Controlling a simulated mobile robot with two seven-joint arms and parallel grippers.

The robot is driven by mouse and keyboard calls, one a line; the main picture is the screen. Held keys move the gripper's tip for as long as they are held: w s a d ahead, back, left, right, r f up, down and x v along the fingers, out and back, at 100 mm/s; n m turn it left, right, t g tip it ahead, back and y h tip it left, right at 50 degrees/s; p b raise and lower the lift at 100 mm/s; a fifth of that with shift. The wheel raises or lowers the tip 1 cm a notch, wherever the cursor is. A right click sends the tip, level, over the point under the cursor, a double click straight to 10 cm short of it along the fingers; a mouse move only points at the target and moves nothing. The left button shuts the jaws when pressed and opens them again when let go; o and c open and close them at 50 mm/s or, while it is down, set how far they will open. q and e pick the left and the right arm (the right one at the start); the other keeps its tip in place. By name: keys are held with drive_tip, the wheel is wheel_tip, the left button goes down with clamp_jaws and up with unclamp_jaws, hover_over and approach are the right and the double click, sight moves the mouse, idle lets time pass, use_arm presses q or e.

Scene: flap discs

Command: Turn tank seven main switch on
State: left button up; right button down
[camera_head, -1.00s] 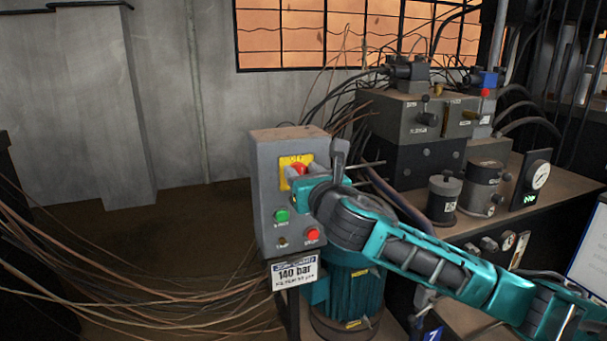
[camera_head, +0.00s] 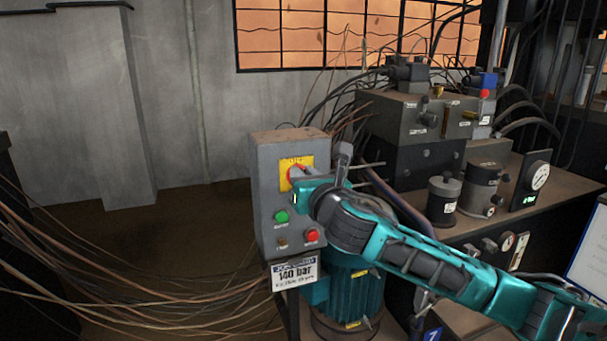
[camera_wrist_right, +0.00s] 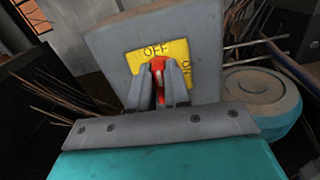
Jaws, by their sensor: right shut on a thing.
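The grey switch box (camera_head: 267,215) stands above a teal motor, with a yellow plate (camera_head: 286,178) and a red rotary switch (camera_head: 297,172) on its face. In the right wrist view, the plate (camera_wrist_right: 183,54) reads OFF at the top, with a second marking, partly hidden, on its right. My right gripper (camera_wrist_right: 164,86) is shut on the red switch handle (camera_wrist_right: 158,68), with one finger on each side. In the head view, my right gripper (camera_head: 301,186) covers part of the plate and switch. My left gripper is not in view.
Below the switch are a green button (camera_head: 281,216) and a red button (camera_head: 312,235). A 140 bar sign (camera_head: 295,274) hangs under the box. Loose cables (camera_head: 130,295) spread to the left. A bench with valve blocks (camera_head: 420,112) stands to the right.

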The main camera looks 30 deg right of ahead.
use_arm(q)
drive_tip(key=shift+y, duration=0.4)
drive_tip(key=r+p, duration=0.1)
drive_tip(key=p, duration=0.1)
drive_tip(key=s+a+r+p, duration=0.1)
drive_tip(key=p, duration=0.1)
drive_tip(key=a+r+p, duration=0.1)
drive_tip(key=p, duration=0.1)
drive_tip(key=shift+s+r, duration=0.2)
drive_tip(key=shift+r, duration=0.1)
use_arm(e)
drive_tip(key=m, duration=0.5)
drive_tip(key=d+f+m, duration=0.1)
drive_tip(key=m, duration=1.1)
drive_tip(key=shift+s+d+f, duration=0.15)
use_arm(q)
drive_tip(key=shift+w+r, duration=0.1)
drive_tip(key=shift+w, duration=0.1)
use_arm(e)
drive_tip(key=shift+m, duration=0.3)
drive_tip(key=c, duration=1.1)
unclamp_jaws()
drive_tip(key=shift+s, duration=0.1)
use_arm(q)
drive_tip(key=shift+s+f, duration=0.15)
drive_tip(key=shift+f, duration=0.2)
use_arm(e)
drive_tip(key=v, duration=1.2)
drive_tip(key=shift+s, duration=0.35)
